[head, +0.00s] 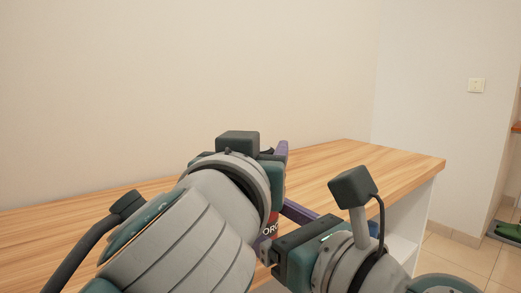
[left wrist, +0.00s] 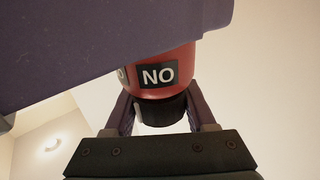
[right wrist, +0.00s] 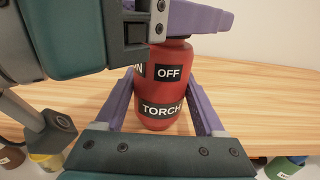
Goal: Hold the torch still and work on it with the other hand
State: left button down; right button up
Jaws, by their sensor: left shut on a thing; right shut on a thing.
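The torch (right wrist: 162,88) is a red cylinder with black labels reading OFF and TORCH in the right wrist view. It stands upright there, between the purple fingers of my right gripper (right wrist: 165,100), which is shut on its red body. My left gripper (left wrist: 163,112) is shut on the torch's black end, seen in the left wrist view below the red body (left wrist: 168,78). The label there reads NO, apparently ON upside down. In the head view only a sliver of the torch (head: 270,227) shows; my left arm hides the rest.
A wooden-topped counter (head: 395,165) with a white side stands along the wall. Its bare right part is clear. In the right wrist view, a yellow can (right wrist: 46,162) and a green container (right wrist: 284,166) show low at the edges.

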pick_arm(q)
jog(key=shift+a+n+y, duration=0.2)
jog(key=shift+n+y, duration=0.2)
jog(key=shift+y, duration=0.2)
jog(key=shift+c, duration=1)
grip_release()
jog(key=s+a, duration=0.1)
jog(key=s, duration=1)
jog(key=shift+s+a, duration=0.2)
jog(key=shift+s, duration=0.2)
